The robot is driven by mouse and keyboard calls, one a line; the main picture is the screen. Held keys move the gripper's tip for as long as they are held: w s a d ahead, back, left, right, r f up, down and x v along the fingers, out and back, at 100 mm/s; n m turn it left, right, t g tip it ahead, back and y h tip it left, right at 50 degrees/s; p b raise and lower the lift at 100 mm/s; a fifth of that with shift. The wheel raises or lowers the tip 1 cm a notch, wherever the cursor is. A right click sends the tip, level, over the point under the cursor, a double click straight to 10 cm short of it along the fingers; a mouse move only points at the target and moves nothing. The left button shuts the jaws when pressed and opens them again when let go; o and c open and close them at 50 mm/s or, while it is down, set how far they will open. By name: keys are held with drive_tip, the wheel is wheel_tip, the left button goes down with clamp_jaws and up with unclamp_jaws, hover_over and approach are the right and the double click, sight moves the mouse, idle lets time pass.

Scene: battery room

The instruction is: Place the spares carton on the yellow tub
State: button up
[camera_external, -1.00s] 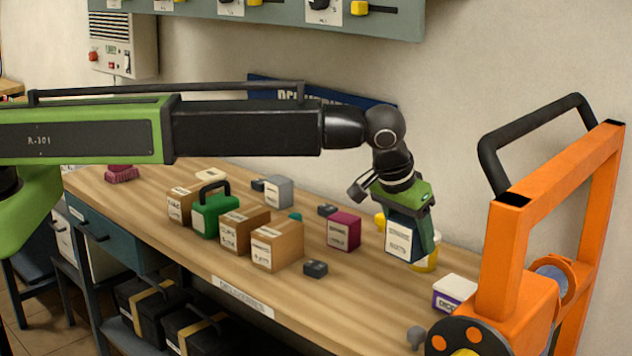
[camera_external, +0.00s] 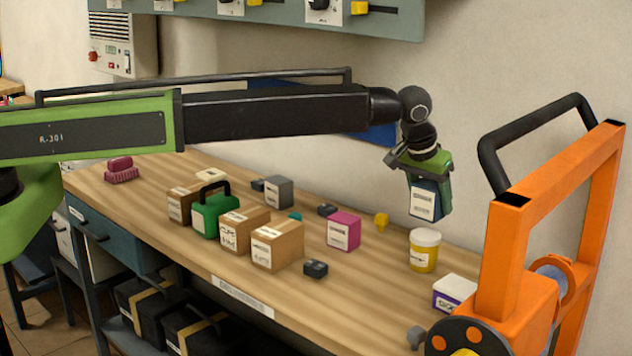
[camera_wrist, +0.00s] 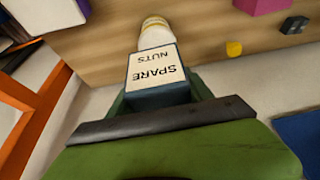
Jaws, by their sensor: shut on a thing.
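The spares carton (camera_external: 423,201) is a small blue box with a white label. In the wrist view the label on the carton (camera_wrist: 155,66) reads "SPARE NUTS". My gripper (camera_external: 430,188) is shut on it and holds it in the air over the right end of the bench. The yellow tub (camera_external: 423,258) has a white lid and stands upright on the bench below the carton, with a visible gap between them. In the wrist view the tub (camera_wrist: 156,33) shows just beyond the carton, partly hidden by it.
A white and purple box (camera_external: 455,292) stands right of the tub, near an orange frame (camera_external: 497,250). A magenta box (camera_external: 343,232), a yellow piece (camera_external: 381,221) and a dark block (camera_external: 315,268) lie to the left. Brown cartons (camera_external: 277,246) and a green case (camera_external: 214,213) stand farther left.

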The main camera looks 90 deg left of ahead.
sight(427, 231)
drive_tip(key=shift+w+a+f, duration=0.15)
drive_tip(key=shift+a+f, duration=0.15)
drive_tip(key=shift+a, duration=0.2)
wheel_tip(427, 231, down, 4)
drive_tip(key=b, duration=0.4)
drive_tip(key=shift+f, duration=0.15)
drive_tip(key=shift+d+r, duration=0.1)
drive_tip(key=shift+r, duration=0.15)
drive_tip(key=shift+f, duration=0.15)
drive_tip(key=o, duration=1.6)
